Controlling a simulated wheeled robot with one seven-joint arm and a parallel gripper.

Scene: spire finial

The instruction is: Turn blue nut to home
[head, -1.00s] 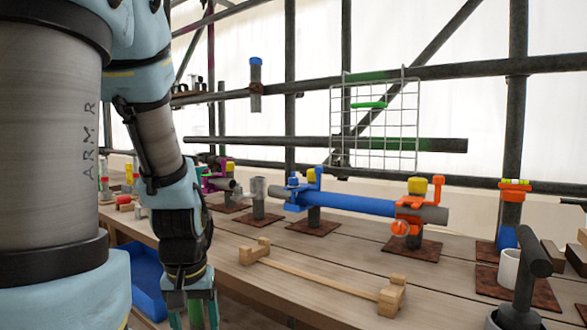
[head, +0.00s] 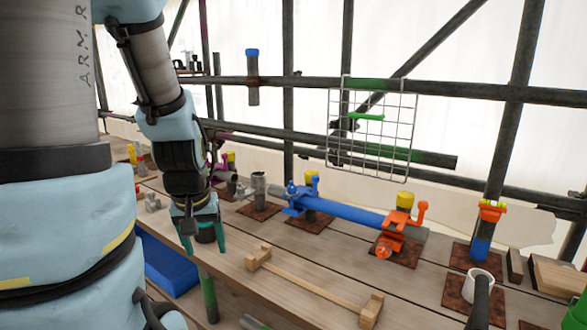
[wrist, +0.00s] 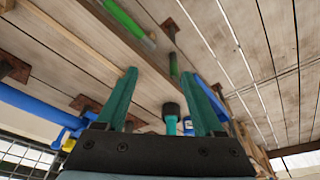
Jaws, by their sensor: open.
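The blue coupler (head: 299,196) sits at the left end of the blue tube (head: 345,212). Small blue parts stick up from it beside a yellow block (head: 312,178). Which of these parts is the blue nut is too small to tell. In the wrist view the blue coupler (wrist: 66,135) shows at the lower left, partly behind my gripper. My gripper (head: 205,243) is open, pointing down near the bench's front edge, left of and nearer than the coupler. A dark-capped teal piece (wrist: 171,117) shows between its fingers in the wrist view; I cannot tell whether it touches them.
An orange coupler (head: 398,236) holds the tube's right end. A wooden bar with end blocks (head: 315,287) lies on the bench in front. A grey post (head: 260,185) stands left of the blue coupler. A blue tray (head: 170,265) is below my gripper. A wire grid (head: 370,140) hangs behind.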

